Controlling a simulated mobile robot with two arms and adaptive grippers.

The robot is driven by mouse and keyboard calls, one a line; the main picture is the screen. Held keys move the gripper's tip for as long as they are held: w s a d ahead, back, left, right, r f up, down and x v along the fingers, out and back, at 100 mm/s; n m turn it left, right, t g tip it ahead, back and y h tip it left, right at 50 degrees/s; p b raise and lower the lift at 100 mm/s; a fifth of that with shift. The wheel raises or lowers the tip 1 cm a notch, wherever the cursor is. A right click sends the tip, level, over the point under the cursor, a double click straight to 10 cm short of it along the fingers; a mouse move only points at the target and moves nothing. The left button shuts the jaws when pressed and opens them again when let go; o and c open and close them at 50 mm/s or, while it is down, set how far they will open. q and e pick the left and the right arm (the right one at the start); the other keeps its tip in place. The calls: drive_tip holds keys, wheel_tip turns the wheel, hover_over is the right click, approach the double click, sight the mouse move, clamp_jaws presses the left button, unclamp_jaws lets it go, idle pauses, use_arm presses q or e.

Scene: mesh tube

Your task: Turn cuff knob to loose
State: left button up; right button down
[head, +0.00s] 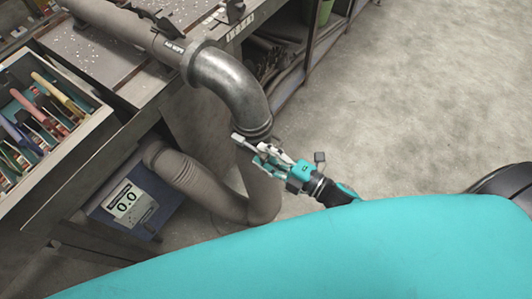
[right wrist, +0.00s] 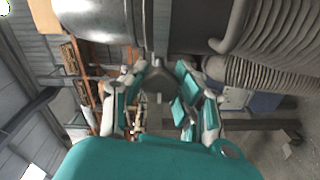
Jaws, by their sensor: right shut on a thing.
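The grey metal elbow pipe (head: 230,75) bends down to a dark cuff (head: 257,133) at its lower end, where a hose (head: 262,195) hangs. My right gripper (head: 258,151) is at the cuff, coming in from the right. In the right wrist view, the fingers of my right gripper (right wrist: 160,70) stand on both sides of the dark cuff knob (right wrist: 156,80) and are shut on it. The cuff (right wrist: 160,28) crosses above it there. The knob is mostly hidden in the head view. Any loose or tight mark is not readable. My left gripper is out of view.
A workbench (head: 95,50) stands at the left with a tool tray (head: 100,112) of coloured handles. Below it is a blue box (head: 150,213) with a display reading 0.0, joined by ribbed hose (head: 190,178).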

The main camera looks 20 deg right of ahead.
idle(0.4)
drive_tip(key=c, duration=0.9)
unclamp_jaws()
drive_tip(key=shift+c, duration=0.2)
drive_tip(key=v, duration=1.2)
